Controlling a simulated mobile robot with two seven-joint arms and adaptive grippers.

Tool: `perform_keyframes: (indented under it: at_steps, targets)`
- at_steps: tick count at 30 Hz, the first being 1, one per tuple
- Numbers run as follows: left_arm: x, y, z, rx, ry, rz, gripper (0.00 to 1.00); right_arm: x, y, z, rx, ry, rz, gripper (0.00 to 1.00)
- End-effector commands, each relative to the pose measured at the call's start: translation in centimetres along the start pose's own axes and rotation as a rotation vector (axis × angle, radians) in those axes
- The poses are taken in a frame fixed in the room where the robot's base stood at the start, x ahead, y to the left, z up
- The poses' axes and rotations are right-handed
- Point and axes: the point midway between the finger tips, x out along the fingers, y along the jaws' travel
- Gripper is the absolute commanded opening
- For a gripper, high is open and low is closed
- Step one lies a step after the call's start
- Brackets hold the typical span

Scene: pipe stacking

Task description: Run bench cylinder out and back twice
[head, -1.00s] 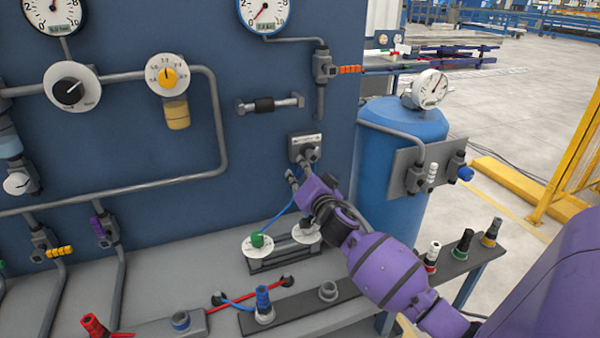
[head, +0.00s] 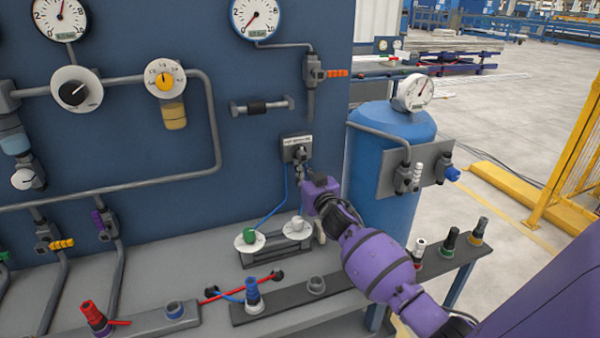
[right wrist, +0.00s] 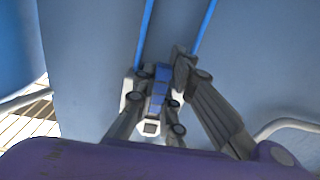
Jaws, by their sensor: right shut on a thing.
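A small grey valve block (head: 297,148) with a pale label sits low on the blue panel, with blue tubing running down from it. My right gripper (head: 309,178) is at the fitting under this block, coming from the lower right. In the right wrist view its two grey fingers (right wrist: 157,92) are closed about a small blue-and-grey part (right wrist: 158,85), partly hidden by them. A horizontal grey-and-black cylinder (head: 262,106) is mounted on the panel above left. I cannot tell whether its rod is out or in. My left gripper is out of view.
A blue tank (head: 391,160) with a gauge (head: 414,92) is close behind my right arm. Several coloured fittings, including a red one (head: 95,318), stand along the front bench rails.

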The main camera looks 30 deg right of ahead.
Motion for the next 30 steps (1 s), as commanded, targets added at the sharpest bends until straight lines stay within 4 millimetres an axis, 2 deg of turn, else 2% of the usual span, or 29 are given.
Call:
perform_keyframes:
  at_steps: [10,15,24,30]
  targets:
    - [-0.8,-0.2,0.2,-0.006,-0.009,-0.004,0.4,0.0,1.9,-0.5,-0.322,0.0,0.002,0.0]
    - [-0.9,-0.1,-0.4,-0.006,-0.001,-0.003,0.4,0.0,2.5,-0.7,-0.452,0.0,0.001,0.0]
    - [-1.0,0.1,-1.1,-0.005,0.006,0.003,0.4,0.0,3.2,-1.1,-0.603,-0.001,0.001,0.0]
    - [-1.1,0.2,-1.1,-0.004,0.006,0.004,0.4,0.0,3.4,-1.1,-0.645,-0.001,0.001,0.0]
